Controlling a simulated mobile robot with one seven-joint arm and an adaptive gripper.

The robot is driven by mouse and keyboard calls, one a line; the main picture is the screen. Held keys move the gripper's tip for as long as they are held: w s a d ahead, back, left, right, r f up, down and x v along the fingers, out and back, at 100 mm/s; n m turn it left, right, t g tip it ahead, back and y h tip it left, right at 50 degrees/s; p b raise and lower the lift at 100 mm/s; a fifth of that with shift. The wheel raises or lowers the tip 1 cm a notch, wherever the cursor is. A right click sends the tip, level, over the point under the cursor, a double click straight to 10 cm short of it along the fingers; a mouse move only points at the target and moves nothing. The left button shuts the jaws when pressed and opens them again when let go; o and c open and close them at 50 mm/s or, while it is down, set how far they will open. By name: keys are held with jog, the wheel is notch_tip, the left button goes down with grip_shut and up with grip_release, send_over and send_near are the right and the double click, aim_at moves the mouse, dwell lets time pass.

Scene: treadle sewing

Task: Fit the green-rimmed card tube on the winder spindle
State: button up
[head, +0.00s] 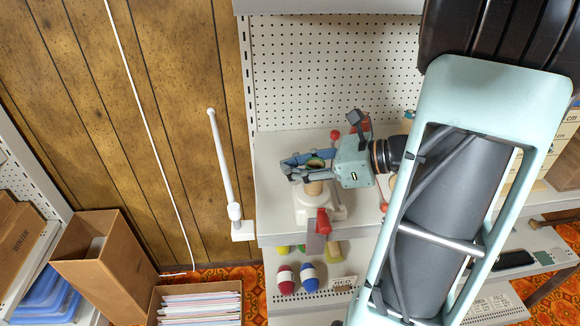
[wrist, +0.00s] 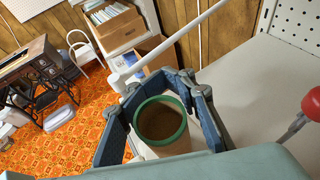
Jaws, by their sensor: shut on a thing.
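In the head view my gripper (head: 300,166) is shut around the tube's upper part, above the shelf. A tan stretch of the tube (head: 314,187) shows below the fingers. Directly beneath is the white base of the winder (head: 308,209), at the shelf's front edge. The spindle is hidden, so I cannot tell whether the tube is around it or above it.
A red-handled part (head: 322,222) stands in front of the base. A white post (head: 222,165) rises left of the shelf (head: 268,190). Red and blue spools (head: 286,279) sit on the lower shelf. Cardboard boxes (head: 108,255) stand at lower left. A pegboard (head: 335,75) backs the shelf.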

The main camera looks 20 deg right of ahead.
jog(key=o, duration=1.1)
jog(key=v, duration=1.2)
